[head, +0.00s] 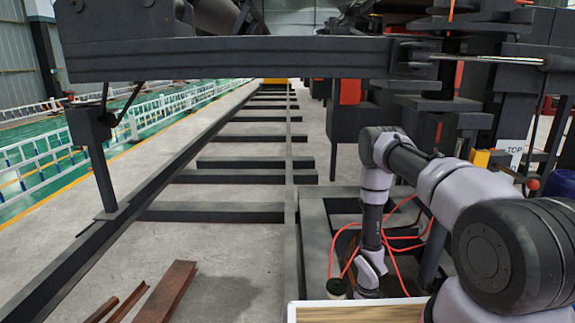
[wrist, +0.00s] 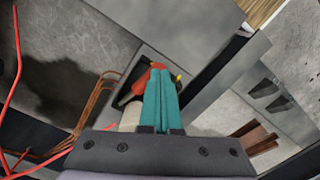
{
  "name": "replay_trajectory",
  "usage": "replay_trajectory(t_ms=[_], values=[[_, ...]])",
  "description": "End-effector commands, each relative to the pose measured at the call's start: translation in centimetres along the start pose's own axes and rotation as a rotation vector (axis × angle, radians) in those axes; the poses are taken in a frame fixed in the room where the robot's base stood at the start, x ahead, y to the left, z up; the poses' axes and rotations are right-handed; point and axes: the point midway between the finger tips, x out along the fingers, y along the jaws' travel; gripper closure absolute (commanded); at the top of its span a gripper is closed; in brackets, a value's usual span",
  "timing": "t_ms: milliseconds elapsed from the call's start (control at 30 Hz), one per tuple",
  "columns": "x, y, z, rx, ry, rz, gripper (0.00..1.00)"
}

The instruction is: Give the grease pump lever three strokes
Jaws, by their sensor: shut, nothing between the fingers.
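My gripper (wrist: 163,75) is shut in the wrist view, its teal fingers together with nothing between them. An orange-red part (wrist: 143,82), which looks like part of the grease pump, lies just beside and behind the fingertips. A pale cylinder (wrist: 130,117) stands left of the fingers, partly hidden by them. A small yellow tip (wrist: 179,78) shows right of the fingertips. I cannot tell which part is the lever, or whether the fingers touch it. In the head view a pale pot with a dark top (head: 337,288) stands low beside my arm; my fingers are hidden there.
Red hoses (head: 332,250) loop around my arm. A wood-topped surface (head: 355,312) is close in front. Rusty steel angles (head: 168,292) lie on the floor at left. Dark rails and crossbars (head: 245,176) run into the distance, under a heavy beam (head: 230,58). A red-knobbed lever (head: 533,184) is at right.

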Motion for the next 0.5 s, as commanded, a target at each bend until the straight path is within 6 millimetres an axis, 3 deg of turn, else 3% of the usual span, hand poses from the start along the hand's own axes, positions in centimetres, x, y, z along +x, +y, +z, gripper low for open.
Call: replay_trajectory(t_ms=[500], values=[[0.80,-0.26,0.48,0.001,-0.001,0.000,1.00]])
